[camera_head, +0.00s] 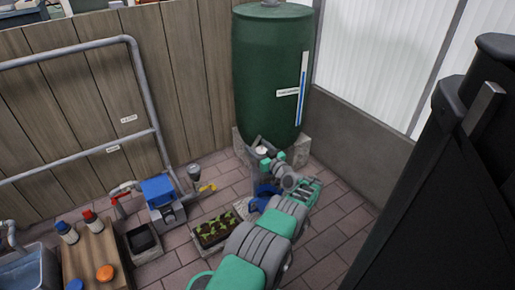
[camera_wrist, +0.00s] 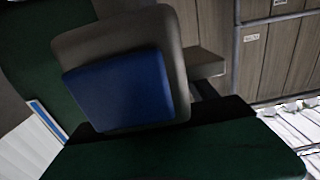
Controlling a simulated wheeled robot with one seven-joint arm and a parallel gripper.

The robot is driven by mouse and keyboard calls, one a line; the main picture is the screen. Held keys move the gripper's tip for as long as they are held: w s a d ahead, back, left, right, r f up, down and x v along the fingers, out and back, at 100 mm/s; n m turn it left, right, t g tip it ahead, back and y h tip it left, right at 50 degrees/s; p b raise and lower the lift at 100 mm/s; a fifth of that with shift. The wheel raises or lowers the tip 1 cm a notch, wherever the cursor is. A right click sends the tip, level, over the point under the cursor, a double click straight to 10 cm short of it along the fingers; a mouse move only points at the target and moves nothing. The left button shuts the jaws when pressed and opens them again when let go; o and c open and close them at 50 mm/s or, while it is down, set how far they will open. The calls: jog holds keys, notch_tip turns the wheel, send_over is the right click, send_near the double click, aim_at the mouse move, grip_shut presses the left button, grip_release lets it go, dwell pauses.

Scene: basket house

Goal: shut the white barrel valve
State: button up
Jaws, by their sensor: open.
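The green barrel (camera_head: 270,70) stands in the back corner on grey blocks. A small white part (camera_head: 261,150), which looks like its valve, shows low on the barrel's front. My gripper (camera_head: 262,146) is open at the barrel's base, right at this white part; whether it touches cannot be told. In the wrist view a grey block with a blue face (camera_wrist: 120,90), seemingly one of my fingers, fills the middle in front of the barrel (camera_wrist: 40,70). The valve cannot be made out there, and its handle position is hidden or too small to tell.
A planter (camera_head: 215,230) and a blue-topped box (camera_head: 160,192) stand left of my arm. A wooden table (camera_head: 95,260) with bottles is at lower left. A pipe rail (camera_head: 70,48) runs along the wooden fence. A large dark object (camera_head: 450,190) blocks the right. Paving at right centre is clear.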

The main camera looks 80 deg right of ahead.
jog(key=p+v, duration=0.3)
jog(key=v, duration=0.4)
jog(key=shift+s+a+r, duration=0.1)
jog(key=shift+s+a, duration=0.1)
jog(key=shift+s, duration=0.05)
jog(key=shift+a, duration=0.1)
